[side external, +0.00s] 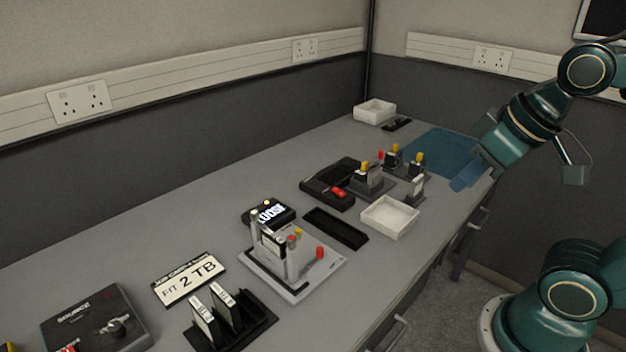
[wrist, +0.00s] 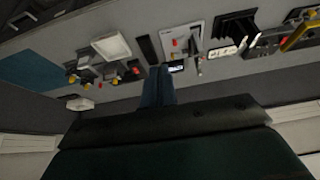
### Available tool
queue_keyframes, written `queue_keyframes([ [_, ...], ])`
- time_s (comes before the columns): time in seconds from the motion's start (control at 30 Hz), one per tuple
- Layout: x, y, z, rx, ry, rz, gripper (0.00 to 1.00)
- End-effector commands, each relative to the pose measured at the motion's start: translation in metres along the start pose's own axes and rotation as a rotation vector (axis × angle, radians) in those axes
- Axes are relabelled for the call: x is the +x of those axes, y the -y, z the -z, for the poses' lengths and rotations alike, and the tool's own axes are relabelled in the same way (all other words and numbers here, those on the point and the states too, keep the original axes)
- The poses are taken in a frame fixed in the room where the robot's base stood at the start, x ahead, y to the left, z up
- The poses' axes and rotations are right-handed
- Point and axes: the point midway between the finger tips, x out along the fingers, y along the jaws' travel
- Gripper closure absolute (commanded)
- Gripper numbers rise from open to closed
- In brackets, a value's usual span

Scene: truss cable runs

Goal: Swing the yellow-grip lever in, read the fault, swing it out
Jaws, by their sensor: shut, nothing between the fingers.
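A pale fixture plate (side external: 300,280) sits mid-bench with a cartridge upright in it, posts and a red-grip lever (side external: 319,254). A small yellow-orange tip (side external: 298,233) shows there, but I cannot tell if it is the yellow-grip lever. Behind the plate a small black display (side external: 268,212) shows lit white letters that seem to read LOOSE. My gripper (side external: 466,181) is shut and empty, above the far right bench edge, well away from the fixture. Its fingers show in the wrist view (wrist: 158,84).
Yellow- and red-knobbed holders (side external: 375,180) stand beyond a white tray (side external: 390,217) and a black tray (side external: 336,227). In front are a "FIT 2 TB" card (side external: 190,279), a black rack with two cartridges (side external: 230,318) and a source box (side external: 98,320). A blue mat (side external: 440,150) lies at the far end.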

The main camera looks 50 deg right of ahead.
Motion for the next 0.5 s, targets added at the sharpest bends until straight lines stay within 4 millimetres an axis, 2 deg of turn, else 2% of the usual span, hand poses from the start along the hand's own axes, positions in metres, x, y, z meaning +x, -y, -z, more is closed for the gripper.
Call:
queue_keyframes([
  [0.17,-0.001,0.001,-0.006,-0.018,-0.005,0.003,1.0],
  [0.37,-0.001,0.001,-0.003,-0.02,-0.002,0.003,0.65],
  [0.5,0.0,0.001,0.007,-0.029,0.012,0.003,0.62],
])
